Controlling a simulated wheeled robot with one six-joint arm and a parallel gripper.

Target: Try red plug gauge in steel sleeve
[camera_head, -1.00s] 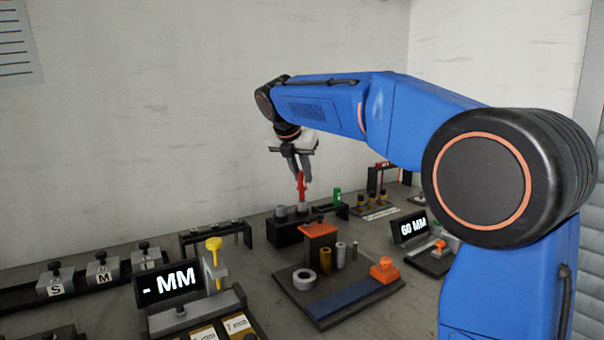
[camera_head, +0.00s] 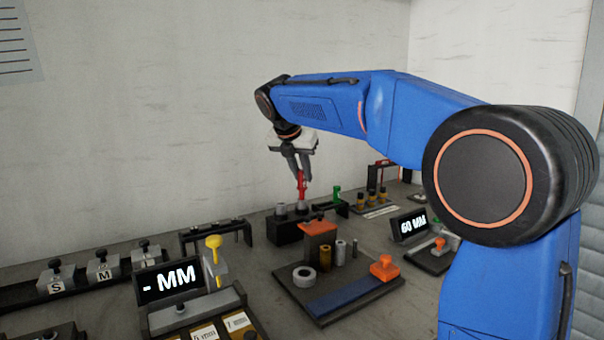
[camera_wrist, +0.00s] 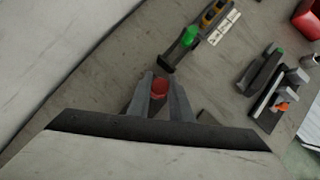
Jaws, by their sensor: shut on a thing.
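My gripper (camera_head: 301,175) is shut on the red plug gauge (camera_head: 301,186), which hangs upright between the fingers. In the wrist view, the gauge's round red top (camera_wrist: 159,88) shows between the two grey fingers. The gauge's lower end is at the top of a grey steel sleeve (camera_head: 303,206) on the black block (camera_head: 286,233). I cannot tell how far the gauge sits inside it. A second grey cylinder (camera_head: 281,210) stands to the left on the same block. The sleeve is hidden in the wrist view.
A green-handled gauge (camera_head: 337,194) stands close on the right, also in the wrist view (camera_wrist: 190,37). A dark board (camera_head: 345,305) with an orange-topped block (camera_head: 320,228), a ring and small cylinders lies in front. Displays reading "- MM" (camera_head: 168,282) and "60 MM" (camera_head: 408,227) flank it.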

